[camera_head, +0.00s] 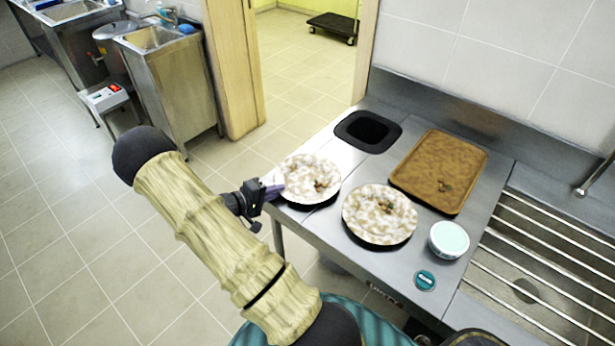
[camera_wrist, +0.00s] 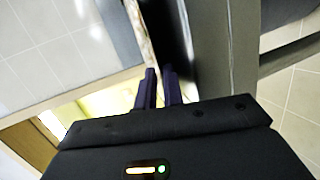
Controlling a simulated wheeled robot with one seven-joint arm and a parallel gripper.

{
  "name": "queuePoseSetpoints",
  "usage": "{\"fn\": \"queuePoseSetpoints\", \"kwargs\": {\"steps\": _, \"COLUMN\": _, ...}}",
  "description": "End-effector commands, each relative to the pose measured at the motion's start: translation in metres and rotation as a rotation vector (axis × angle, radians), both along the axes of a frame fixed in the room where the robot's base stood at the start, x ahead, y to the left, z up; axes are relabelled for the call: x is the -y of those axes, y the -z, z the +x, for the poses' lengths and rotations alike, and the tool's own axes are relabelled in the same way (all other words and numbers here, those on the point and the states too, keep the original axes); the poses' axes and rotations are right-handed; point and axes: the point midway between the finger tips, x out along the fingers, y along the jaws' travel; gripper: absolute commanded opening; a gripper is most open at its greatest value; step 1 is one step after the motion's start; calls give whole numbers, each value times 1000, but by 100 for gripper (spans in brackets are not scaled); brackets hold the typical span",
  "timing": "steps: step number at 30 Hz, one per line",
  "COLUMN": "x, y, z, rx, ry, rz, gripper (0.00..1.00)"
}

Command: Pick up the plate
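Two round plates with a mottled white and brown surface are on the steel counter (camera_head: 340,222). The left plate (camera_head: 312,180) is at the counter's left edge, and the right plate (camera_head: 380,214) is beside it. My gripper (camera_head: 274,191) is at the left plate's left rim. In the wrist view, my gripper (camera_wrist: 161,72) has its two dark fingers close together, with the plate's thin edge (camera_wrist: 146,32) running down to the fingertips between them. The fingers look shut on this rim, though the contact itself is small and partly hidden.
A brown tray (camera_head: 438,170) lies behind the right plate. A black square bin opening (camera_head: 368,131) is behind the left plate. A white tub (camera_head: 449,240) and a teal round item (camera_head: 425,280) are at the right front. The tiled floor (camera_head: 90,250) at left is clear.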

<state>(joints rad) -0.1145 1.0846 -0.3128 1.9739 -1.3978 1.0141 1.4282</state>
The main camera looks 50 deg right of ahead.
Motion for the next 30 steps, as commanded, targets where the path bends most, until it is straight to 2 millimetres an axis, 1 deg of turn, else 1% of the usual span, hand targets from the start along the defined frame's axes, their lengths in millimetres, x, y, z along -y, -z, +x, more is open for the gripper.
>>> {"fn": "queuePoseSetpoints", "kwargs": {"steps": 3, "x": 6, "y": 2, "z": -1, "rx": -1, "ry": -2, "rz": 1, "gripper": 9}}
{"fn": "queuePoseSetpoints", "kwargs": {"steps": 18, "x": 6, "y": 3, "z": -1, "rx": 0, "ry": -2, "rz": 1, "gripper": 9}}
{"fn": "queuePoseSetpoints", "kwargs": {"steps": 19, "x": 6, "y": 3, "z": -1, "rx": 0, "ry": -2, "rz": 1, "gripper": 3}}
{"fn": "queuePoseSetpoints", "kwargs": {"steps": 20, "x": 6, "y": 3, "z": -1, "rx": 0, "ry": -2, "rz": 1, "gripper": 0}}
{"fn": "queuePoseSetpoints", "kwargs": {"steps": 30, "x": 6, "y": 2, "z": -1, "rx": 1, "ry": -2, "rz": 0, "gripper": 0}}
